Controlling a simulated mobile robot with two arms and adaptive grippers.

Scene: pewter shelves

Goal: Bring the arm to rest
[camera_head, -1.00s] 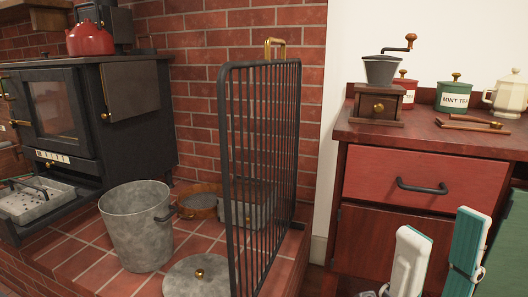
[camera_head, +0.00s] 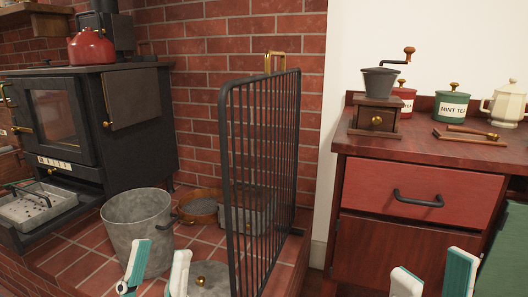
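My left gripper (camera_head: 161,254) is at the bottom of the view. Its two teal-and-white fingers stand apart with nothing between them, in front of the grey metal bucket (camera_head: 135,223) and the lid on the hearth. My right gripper (camera_head: 434,264) is at the bottom right, in front of the wooden cabinet (camera_head: 375,248). Its fingers are also apart and empty. Both wrists and the rest of my arms are below the picture edge.
A black barred screen (camera_head: 262,180) stands upright on the brick hearth between the two grippers. A round lid (camera_head: 212,280) lies left of it. A red drawer (camera_head: 420,188) with a black handle is shut above my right gripper. A black stove (camera_head: 90,120) stands at left.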

